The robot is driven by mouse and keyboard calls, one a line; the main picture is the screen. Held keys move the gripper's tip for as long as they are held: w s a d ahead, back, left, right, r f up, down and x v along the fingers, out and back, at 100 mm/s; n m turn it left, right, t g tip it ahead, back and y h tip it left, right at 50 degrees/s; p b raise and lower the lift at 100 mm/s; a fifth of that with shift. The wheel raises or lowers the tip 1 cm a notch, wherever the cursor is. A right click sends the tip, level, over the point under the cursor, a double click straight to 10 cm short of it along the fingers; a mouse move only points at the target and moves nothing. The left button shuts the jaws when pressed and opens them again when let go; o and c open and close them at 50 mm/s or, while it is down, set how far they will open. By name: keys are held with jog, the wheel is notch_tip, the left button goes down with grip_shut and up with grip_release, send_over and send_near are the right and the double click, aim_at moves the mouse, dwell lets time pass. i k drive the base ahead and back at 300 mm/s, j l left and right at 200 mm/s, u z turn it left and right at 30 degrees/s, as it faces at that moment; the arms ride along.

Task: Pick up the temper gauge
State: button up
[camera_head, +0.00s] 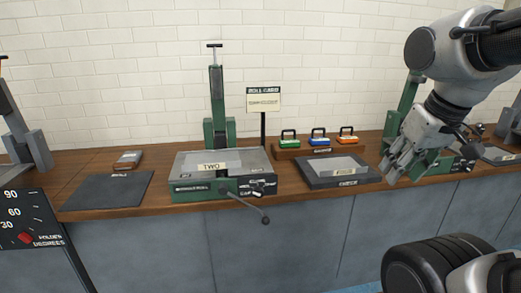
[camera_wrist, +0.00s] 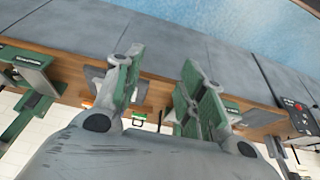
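No thing in view is clearly labelled as the temper gauge. A small flat brown and grey device (camera_head: 128,160), which may be it, lies on the bench at the left, behind a dark mat. My gripper (camera_head: 392,170) is in front of the bench at the right in the head view, well away from that device. In the wrist view my gripper (camera_wrist: 162,62) shows two fingers spread apart with nothing between them. The device cannot be made out in the wrist view.
A dial panel (camera_head: 28,222) stands at front left.

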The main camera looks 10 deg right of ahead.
aim_at(341, 139)
jog(key=i+l, duration=1.35)
jog(key=l, duration=0.1)
